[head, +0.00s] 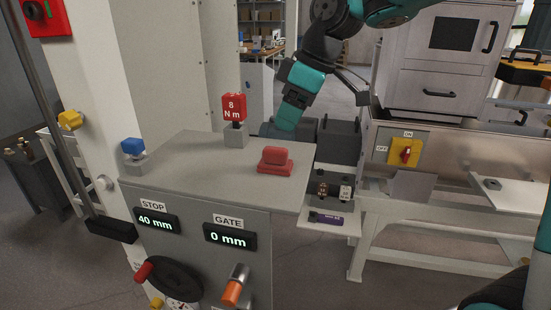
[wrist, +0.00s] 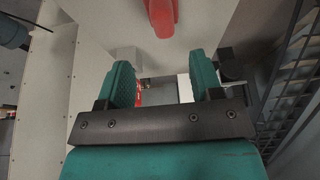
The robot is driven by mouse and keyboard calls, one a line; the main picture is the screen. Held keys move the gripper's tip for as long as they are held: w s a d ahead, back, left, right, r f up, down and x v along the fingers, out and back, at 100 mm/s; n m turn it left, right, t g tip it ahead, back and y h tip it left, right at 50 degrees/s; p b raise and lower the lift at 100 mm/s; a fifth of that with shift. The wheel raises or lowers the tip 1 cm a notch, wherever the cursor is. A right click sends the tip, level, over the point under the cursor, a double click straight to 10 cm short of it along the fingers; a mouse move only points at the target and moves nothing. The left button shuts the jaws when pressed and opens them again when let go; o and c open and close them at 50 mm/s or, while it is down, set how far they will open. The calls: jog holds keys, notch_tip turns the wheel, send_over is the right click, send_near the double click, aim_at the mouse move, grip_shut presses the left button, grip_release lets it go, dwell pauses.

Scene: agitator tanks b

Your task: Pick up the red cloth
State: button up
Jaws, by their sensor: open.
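The red cloth (head: 275,161) looks like a small, thick folded pad with a raised upper part. It lies on the grey cabinet top (head: 190,155), near the right edge. In the wrist view a red shape, likely the same cloth (wrist: 162,14), shows at the top centre, cut by the frame edge and beyond my fingertips. My gripper (wrist: 163,75) is open and nothing shows held between its two teal fingers. In the head view its teal end (head: 288,115) is above and behind the cloth, apart from it.
A red "8 N m" tag (head: 234,107) stands behind-left of the cloth and a blue knob (head: 132,147) at the left. A small shelf with parts (head: 330,222) is just right of the cabinet. A machine with a yellow switch plate (head: 404,151) stands farther right. The cabinet top's middle is clear.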

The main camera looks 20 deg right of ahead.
aim_at(276, 148)
jog(key=x, duration=0.3)
jog(key=shift+s+p+x, duration=0.15)
jog(key=shift+p+x, duration=0.45)
jog(key=shift+x, duration=0.7)
jog(key=shift+s+p+x, duration=0.15)
jog(key=shift+p+x, duration=0.4)
jog(key=shift+x, duration=0.8)
jog(key=shift+f, duration=0.1)
jog(key=c, duration=1)
